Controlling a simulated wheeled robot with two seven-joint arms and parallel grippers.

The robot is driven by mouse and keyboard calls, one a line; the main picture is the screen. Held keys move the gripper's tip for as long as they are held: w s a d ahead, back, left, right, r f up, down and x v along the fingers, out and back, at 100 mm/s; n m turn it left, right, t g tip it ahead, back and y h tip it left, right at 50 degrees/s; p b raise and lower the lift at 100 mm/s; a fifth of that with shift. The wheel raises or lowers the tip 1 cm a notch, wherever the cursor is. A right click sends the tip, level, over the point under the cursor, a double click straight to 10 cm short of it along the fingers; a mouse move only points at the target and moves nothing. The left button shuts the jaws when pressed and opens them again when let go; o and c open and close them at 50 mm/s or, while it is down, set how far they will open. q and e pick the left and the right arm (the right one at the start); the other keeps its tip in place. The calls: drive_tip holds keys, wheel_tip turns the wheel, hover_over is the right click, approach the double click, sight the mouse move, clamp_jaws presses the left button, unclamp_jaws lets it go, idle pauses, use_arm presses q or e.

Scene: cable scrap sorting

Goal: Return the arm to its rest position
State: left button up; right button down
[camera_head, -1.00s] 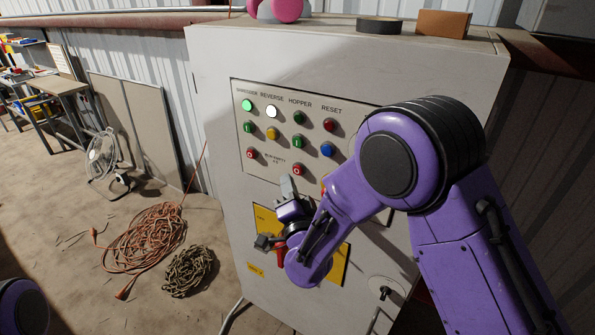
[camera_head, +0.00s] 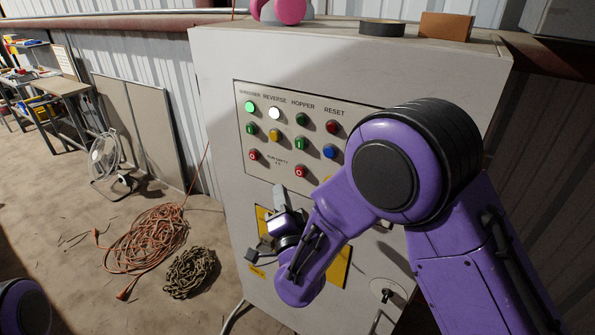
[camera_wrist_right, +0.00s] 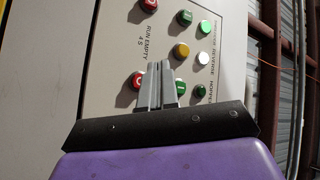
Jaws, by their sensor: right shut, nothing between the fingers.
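My right gripper (camera_head: 279,192) is in front of the grey control cabinet (camera_head: 213,105), below the button panel (camera_head: 318,107) in the head view. Its two grey fingers are together and empty; in the right wrist view the fingers (camera_wrist_right: 158,88) point up at the panel. My purple right arm is bent and comes in from the right, covering the panel's lower right part. Whether the fingers touch the cabinet cannot be told, but no contact shows. My left gripper is not in view.
A black tape roll (camera_head: 381,27), an orange-brown block (camera_head: 446,25) and a pink object (camera_head: 291,10) sit on the cabinet top. An orange cable coil (camera_head: 147,238) and a darker coil (camera_head: 190,271) lie on the floor left of it. A fan (camera_head: 103,158) stands farther back.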

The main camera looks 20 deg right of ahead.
drive_tip(key=s+d+f+n+g, duration=0.2)
drive_tip(key=s+d+f+g, duration=0.15)
drive_tip(key=f, duration=0.45)
drive_tip(key=s+d+f+n+g, duration=0.25)
drive_tip(key=s+f, duration=0.25)
drive_tip(key=f, duration=0.4)
drive_tip(key=s+d+f+n+g, duration=0.2)
drive_tip(key=s+f+g, duration=0.2)
drive_tip(key=f, duration=0.4)
drive_tip(key=s+d+f+g, duration=0.2)
drive_tip(key=s+f, duration=0.2)
drive_tip(key=s, duration=0.3)
drive_tip(key=s+d+f+g, duration=0.2)
drive_tip(key=s+f, duration=0.2)
drive_tip(key=s, duration=0.4)
drive_tip(key=s+d+f+g+b, duration=0.1)
drive_tip(key=s+d+f+g, duration=0.1)
drive_tip(key=s, duration=0.5)
wheel_tip(320, 180, down, 2)
drive_tip(key=shift+s+d+f+g+h, duration=0.1)
drive_tip(key=shift+s+d+g+h, duration=0.15)
drive_tip(key=shift+g, duration=0.35)
